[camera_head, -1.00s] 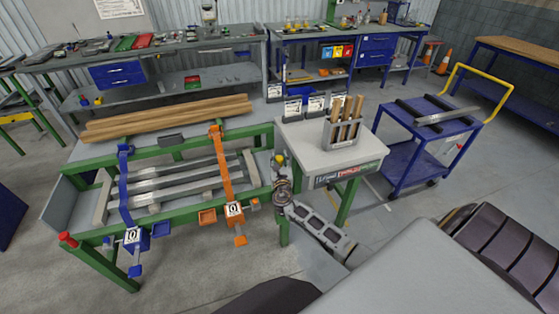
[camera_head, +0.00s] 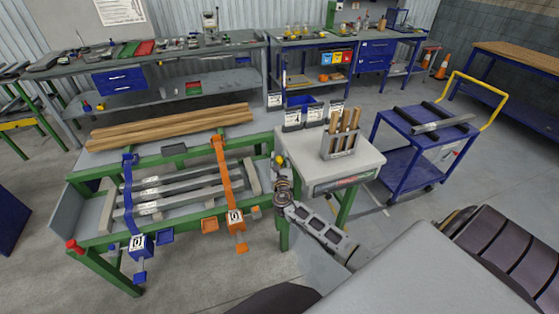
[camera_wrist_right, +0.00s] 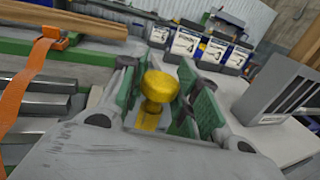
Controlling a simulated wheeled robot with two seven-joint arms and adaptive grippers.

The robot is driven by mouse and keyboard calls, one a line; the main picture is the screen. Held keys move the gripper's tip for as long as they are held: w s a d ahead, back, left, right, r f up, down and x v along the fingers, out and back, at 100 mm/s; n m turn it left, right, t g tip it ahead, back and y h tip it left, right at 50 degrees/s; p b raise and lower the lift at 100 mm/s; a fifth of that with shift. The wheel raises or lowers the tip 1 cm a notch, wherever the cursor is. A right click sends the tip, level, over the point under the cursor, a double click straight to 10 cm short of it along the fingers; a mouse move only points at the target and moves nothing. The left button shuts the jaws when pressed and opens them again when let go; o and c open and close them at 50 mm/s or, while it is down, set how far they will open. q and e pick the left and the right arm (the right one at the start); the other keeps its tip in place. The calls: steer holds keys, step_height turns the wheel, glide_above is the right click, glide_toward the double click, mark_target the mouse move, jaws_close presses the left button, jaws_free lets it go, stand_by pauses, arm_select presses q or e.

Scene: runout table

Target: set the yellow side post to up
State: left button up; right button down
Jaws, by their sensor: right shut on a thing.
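The yellow side post (camera_wrist_right: 160,88) shows in the right wrist view as a yellow stem with a rounded knob on top, between the two green-padded fingers. My right gripper (camera_wrist_right: 158,104) is shut on it, with the knob standing out above the fingers. In the head view my right gripper (camera_head: 281,178) is at the right end of the green runout table (camera_head: 262,140), beside the grey-topped stand. The post is small there and mostly hidden by the gripper. My left gripper is not in view.
A blue strap (camera_head: 127,190) and an orange strap (camera_head: 226,175) cross grey bars on the table. A grey-topped stand (camera_head: 365,158) with a holder of wooden-handled tools (camera_head: 341,145) stands close right of the gripper. A blue cart (camera_head: 400,165) is farther right.

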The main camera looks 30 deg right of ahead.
steer(key=c, duration=1)
jaws_free()
steer(key=shift+c, duration=0.2)
steer(key=v, duration=1.2)
